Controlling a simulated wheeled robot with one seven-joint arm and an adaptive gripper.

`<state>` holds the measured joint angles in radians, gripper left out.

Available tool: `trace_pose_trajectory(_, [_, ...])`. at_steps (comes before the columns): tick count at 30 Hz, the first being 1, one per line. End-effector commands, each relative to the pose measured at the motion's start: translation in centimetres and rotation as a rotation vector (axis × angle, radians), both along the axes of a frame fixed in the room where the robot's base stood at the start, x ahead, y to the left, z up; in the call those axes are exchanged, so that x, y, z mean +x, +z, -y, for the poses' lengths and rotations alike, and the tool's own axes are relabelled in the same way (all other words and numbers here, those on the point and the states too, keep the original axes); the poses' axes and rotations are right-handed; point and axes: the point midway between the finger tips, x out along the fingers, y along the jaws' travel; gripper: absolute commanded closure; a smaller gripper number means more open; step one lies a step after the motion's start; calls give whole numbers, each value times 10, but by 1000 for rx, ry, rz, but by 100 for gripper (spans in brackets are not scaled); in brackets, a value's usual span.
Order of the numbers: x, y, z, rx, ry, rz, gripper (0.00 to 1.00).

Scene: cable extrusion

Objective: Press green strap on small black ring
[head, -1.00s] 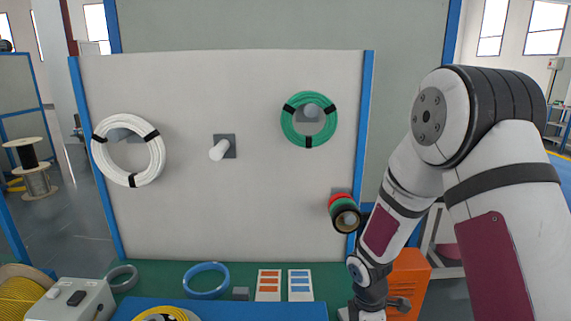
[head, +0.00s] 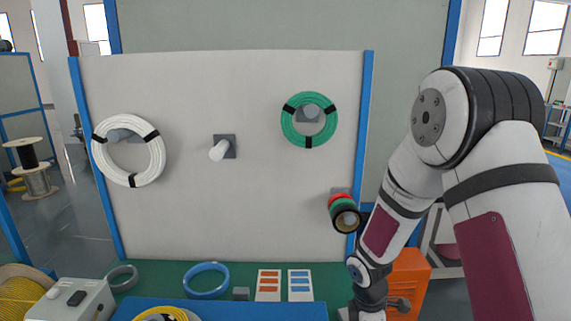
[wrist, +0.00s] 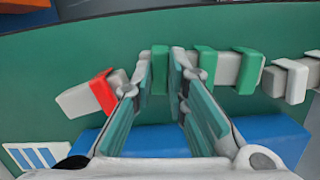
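In the wrist view, my gripper (wrist: 161,68) points down over the table. Its two fingers stand on either side of a green strap (wrist: 160,72), with what look like narrow gaps beside it; contact is not clear. Another green strap (wrist: 205,66) and a third green strap (wrist: 248,70) sit to the right, around light grey blocks. In the head view, my gripper is low at the right, partly cut off by the bottom edge. A small dark ring, black or dark grey (head: 124,287), lies flat on the table at the far left.
A red strap (wrist: 103,90) sits on a grey block left of my fingers. A blue ring (head: 206,294) and yellow coil (head: 165,314) lie on the table. A grey box (head: 70,301) stands at the left. White coil (head: 107,165) and green coil (head: 290,128) hang on the board.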

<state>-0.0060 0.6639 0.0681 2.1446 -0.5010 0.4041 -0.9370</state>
Motion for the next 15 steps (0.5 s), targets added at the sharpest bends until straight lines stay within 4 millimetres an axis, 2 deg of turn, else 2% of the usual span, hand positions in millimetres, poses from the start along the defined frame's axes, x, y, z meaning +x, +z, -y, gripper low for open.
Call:
trace_pose_trajectory(5, [0,3,0,0,0,0,100])
trace_pose_trajectory(15, [-1,29,0,1,0,0,100])
